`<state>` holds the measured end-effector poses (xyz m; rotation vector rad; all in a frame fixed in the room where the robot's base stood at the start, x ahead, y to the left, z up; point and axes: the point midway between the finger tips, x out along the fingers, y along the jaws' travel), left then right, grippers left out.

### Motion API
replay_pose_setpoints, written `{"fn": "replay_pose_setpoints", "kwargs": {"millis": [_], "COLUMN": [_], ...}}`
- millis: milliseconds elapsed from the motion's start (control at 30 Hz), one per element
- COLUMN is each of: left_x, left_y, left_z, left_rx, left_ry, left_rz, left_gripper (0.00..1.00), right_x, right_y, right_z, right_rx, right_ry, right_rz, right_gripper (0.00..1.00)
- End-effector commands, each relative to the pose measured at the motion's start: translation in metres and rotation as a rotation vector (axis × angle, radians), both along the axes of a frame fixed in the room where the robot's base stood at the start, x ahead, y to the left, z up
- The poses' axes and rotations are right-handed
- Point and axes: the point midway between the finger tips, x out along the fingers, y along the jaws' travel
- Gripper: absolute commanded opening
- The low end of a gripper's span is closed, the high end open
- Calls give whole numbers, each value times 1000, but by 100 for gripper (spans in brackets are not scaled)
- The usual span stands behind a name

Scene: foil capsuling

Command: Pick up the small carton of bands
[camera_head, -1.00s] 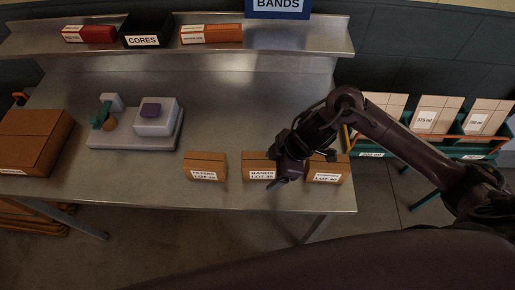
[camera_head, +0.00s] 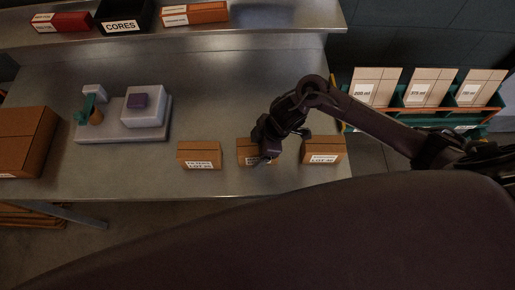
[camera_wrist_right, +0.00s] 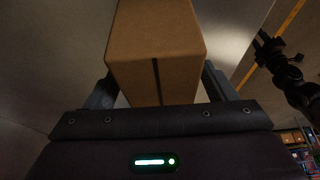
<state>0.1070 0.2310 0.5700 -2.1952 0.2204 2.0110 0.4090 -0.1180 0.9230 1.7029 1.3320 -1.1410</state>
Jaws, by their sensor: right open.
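The small brown carton of bands (camera_head: 244,147) stands in the middle of three cartons near the table's front edge. My right gripper (camera_head: 262,158) is in front of it and hides most of its label in the head view. In the right wrist view the carton (camera_wrist_right: 157,35) lies between the two fingers of my right gripper (camera_wrist_right: 160,85), which are open on either side of it. Whether a finger touches the carton is hard to tell. My left gripper is not in view.
A filters carton (camera_head: 199,154) stands left of the bands carton, and another labelled carton (camera_head: 323,150) stands close on its right. A grey device (camera_head: 145,112) and a large brown box (camera_head: 25,140) are further left. A shelf (camera_head: 270,35) runs along the back.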

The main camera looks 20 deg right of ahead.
Motion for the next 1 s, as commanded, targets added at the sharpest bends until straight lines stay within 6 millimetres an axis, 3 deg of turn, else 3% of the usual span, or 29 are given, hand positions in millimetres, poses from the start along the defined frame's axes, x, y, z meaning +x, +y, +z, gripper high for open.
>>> {"fn": "replay_pose_setpoints", "kwargs": {"millis": [167,500,933,1000], "left_x": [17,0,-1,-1], "left_y": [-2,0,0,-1], "left_z": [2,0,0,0], "left_rx": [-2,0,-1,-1], "left_ry": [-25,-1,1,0], "left_rz": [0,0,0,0], "left_gripper": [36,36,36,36], "right_x": [0,0,0,0], "right_y": [0,0,0,0], "right_z": [0,-2,-5,-5], "right_rx": [0,0,1,1], "right_ry": [0,-1,-1,-1], "right_rz": [0,0,0,0], "right_gripper": [78,78,78,72]}}
